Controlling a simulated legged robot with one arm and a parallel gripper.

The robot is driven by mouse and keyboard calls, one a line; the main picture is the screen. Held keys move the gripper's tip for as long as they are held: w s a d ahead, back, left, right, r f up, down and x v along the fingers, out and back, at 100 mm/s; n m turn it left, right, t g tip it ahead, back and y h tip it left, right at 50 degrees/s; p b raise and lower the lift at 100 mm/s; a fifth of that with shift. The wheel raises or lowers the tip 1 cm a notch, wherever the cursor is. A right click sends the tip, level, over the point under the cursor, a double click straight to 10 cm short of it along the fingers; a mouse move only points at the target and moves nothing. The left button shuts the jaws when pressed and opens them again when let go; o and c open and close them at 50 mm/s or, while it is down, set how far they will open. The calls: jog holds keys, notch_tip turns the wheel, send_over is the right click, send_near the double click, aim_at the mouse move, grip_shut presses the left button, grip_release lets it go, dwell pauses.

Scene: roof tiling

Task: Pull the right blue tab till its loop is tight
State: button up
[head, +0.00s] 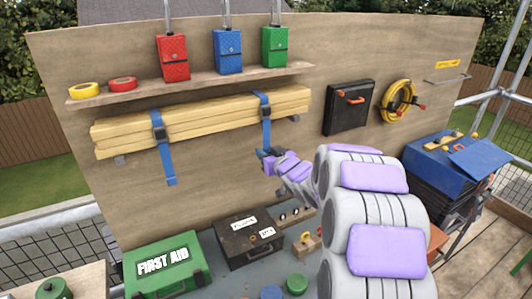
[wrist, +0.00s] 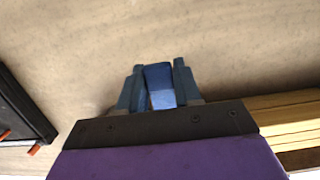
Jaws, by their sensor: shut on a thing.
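Pale yellow wooden battens (head: 205,118) lie against the board below the shelf, held by two blue straps. The left strap's loose blue tab (head: 167,163) hangs down below its dark buckle (head: 158,134). The right strap (head: 265,100) goes round the battens, with a dark buckle (head: 266,114) at their front. My gripper (head: 264,154) is just below that right buckle. In the wrist view, my gripper's fingers (wrist: 158,88) are shut on the right blue tab (wrist: 159,84), which shows between them. The tab's lower end is hidden by my gripper. How tight the right loop is, I cannot tell.
Red, blue and green boxes (head: 228,50) and two tape rolls stand on the shelf (head: 200,82) above. A black case (head: 348,108) and a coiled yellow hose (head: 398,101) hang at right. A green first aid box (head: 168,265) and a dark case (head: 248,242) stand below.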

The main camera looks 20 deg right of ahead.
jog(key=o, duration=1.6)
jog(key=shift+s, duration=0.15)
jog(key=s, duration=0.5)
jog(key=shift+s+d+p, duration=0.15)
jog(key=shift+s+p, duration=0.25)
jog(key=s+a+f+g, duration=0.1)
jog(key=s+a+g, duration=0.5)
jog(key=s, duration=0.8)
jog(key=s+a+f+g, duration=0.2)
jog(key=s+a+g, duration=0.4)
jog(key=s, duration=0.9)
jog(key=s+a+f+g, duration=0.2)
jog(key=s+a+g, duration=0.4)
jog(key=s, duration=0.9)
jog(key=shift+s+a+f+h, duration=0.1)
jog(key=shift+a+f+h, duration=0.05)
jog(key=shift+a, duration=0.25)
jog(key=shift+s+a+f+h, duration=0.1)
jog(key=shift+a+h, duration=0.05)
jog(key=shift+a, duration=0.25)
